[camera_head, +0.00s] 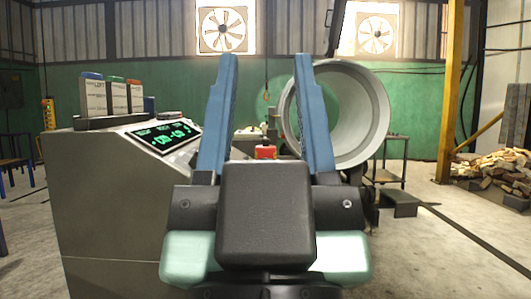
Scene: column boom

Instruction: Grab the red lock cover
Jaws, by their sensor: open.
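A small red object (265,152), which looks like the red lock cover, shows straight ahead, low between the fingers of my gripper. Nothing is between the fingertips. The red object lies beyond the gripper, and I cannot tell the exact distance.
A grey console (115,205) with a green-digit display (166,136) stands close on the left, with several capped boxes on top. The large grey drum (372,115) is behind to the right. A yellow post (451,90) and a wood pile (495,170) are at right. Floor at right is mostly clear.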

